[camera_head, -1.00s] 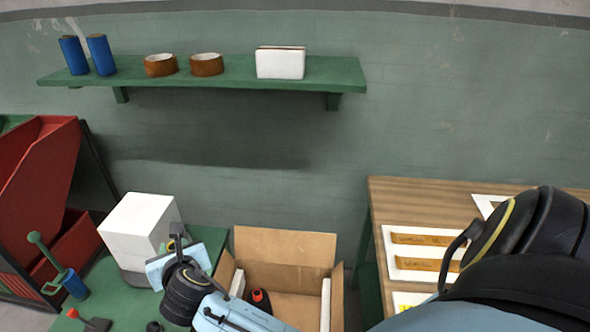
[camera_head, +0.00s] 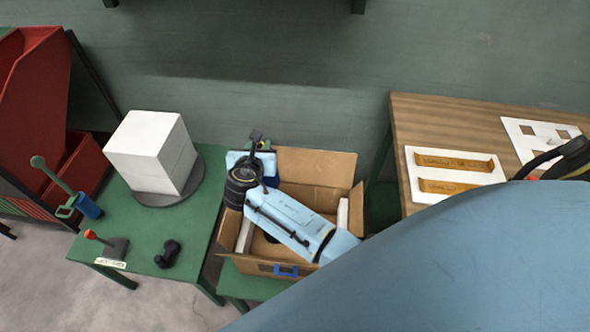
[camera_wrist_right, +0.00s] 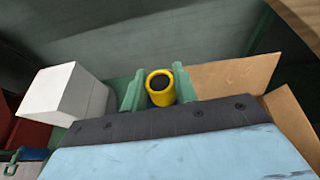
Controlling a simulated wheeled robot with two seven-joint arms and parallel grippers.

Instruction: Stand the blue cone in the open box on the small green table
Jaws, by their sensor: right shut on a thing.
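The open cardboard box (camera_head: 330,167) stands on the small green table (camera_head: 240,285), its flaps spread. My right gripper (camera_wrist_right: 158,90) has its green fingers shut on a round, hollow, yellow-rimmed end, apparently of the blue cone (camera_wrist_right: 159,74). In the head view a small deep-blue patch, likely the blue cone (camera_head: 271,181), shows beside the wrist. The hand is over the back left part of the box, and my forearm crosses above it. The height of the cone over the box floor cannot be told. My left gripper is not in view.
White foam strips (camera_head: 342,214) line the box sides; my arm hides most of its inside. A white block (camera_head: 150,150) on a round base stands on the left green table (camera_head: 200,235). A wooden table (camera_head: 440,125) with trays is at right.

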